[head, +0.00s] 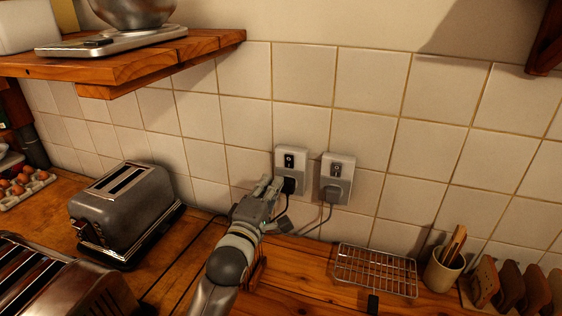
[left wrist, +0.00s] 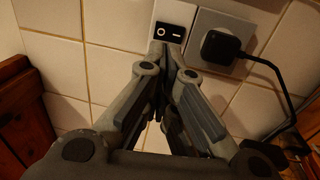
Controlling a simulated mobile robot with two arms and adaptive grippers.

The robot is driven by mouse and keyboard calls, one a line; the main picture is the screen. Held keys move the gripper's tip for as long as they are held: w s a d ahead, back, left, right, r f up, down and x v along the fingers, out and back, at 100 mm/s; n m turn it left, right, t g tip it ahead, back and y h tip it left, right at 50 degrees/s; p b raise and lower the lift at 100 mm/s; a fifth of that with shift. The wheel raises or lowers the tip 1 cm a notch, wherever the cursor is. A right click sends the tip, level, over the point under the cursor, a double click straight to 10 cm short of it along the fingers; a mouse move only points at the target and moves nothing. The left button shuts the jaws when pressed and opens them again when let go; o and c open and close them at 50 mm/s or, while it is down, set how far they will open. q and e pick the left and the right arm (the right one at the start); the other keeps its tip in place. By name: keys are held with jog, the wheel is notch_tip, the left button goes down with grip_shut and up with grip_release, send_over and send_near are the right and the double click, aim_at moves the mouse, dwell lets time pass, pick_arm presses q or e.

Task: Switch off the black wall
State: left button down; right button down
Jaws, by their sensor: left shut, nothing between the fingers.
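The left wall socket (head: 281,155) has a black rocker switch (head: 289,160) and a black plug (head: 290,185) below it. In the left wrist view the rocker (left wrist: 170,33) shows its O and I marks, with the black plug (left wrist: 219,45) to its right. My left gripper (head: 268,184) is shut and empty, at the left edge of this socket beside the plug. In the left wrist view its fingertips (left wrist: 163,52) lie just under the O end of the rocker; I cannot tell whether they touch. My right gripper is not in view.
A toaster (head: 125,208) stands left of my arm. A wire rack (head: 375,270) and a utensil cup (head: 442,272) stand to the right. A wooden shelf (head: 150,62) hangs above left.

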aim_at(284, 158)
pick_arm(q)
jog(key=shift+p+x, duration=1.2)
jog(key=shift+x, duration=2.65)
jog(key=shift+w, duration=0.1)
jog(key=shift+r, duration=0.15)
